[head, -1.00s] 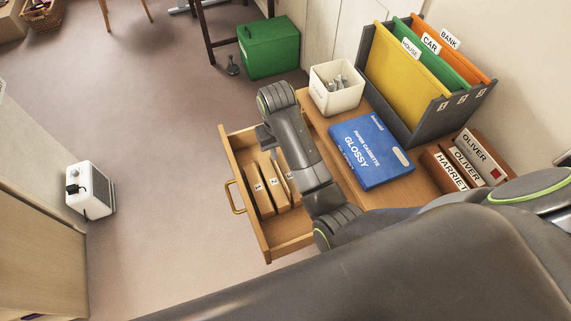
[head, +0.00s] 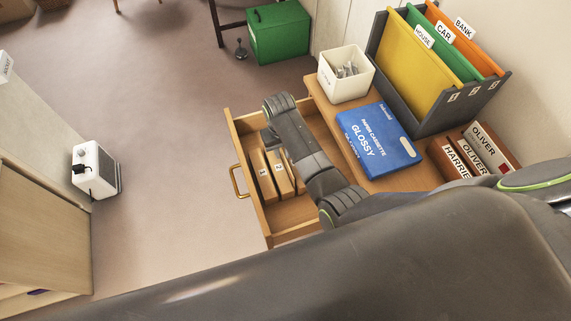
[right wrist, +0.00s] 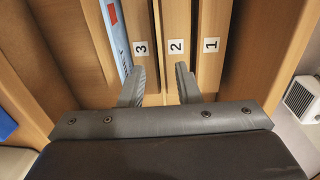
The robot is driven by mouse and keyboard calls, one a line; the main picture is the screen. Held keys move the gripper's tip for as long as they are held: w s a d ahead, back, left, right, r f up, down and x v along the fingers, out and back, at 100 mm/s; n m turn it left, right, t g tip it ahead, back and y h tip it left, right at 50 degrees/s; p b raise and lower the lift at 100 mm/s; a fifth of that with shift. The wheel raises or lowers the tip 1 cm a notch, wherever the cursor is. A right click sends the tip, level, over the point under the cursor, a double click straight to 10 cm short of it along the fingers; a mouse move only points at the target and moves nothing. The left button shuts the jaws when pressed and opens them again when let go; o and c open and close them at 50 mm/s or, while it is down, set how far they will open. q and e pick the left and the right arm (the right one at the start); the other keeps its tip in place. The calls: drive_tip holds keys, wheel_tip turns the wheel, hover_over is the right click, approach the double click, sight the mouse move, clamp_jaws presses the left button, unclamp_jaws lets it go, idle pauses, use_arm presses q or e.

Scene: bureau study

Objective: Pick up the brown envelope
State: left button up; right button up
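An open wooden drawer (head: 237,150) holds upright tan-brown slabs with number labels. In the right wrist view they read 3 (right wrist: 141,20), 2 (right wrist: 177,20) and 1 (right wrist: 212,20). I cannot tell which of these, if any, is the brown envelope. A blue-and-white item with a red patch (right wrist: 112,14) stands beside slab 3. My right gripper (right wrist: 160,80) is open above the drawer, its fingers apart near slabs 3 and 2. I cannot tell whether they touch anything. In the head view my right wrist hides part of the drawer. My left gripper is not in view.
On the desktop are a blue glossy-paper box (head: 380,143), a white pot (head: 343,76), a file rack (head: 425,125) and a brown box of labelled items (head: 512,157). A green box (head: 280,35) and white heater (head: 95,170) stand on the floor.

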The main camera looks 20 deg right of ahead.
sight(284, 156)
drive_tip(key=shift+w+d+f, duration=0.1)
drive_tip(key=shift+w+f, duration=0.05)
drive_tip(key=shift+f, duration=2.4)
drive_tip(key=shift+c, duration=0.4)
clamp_jaws()
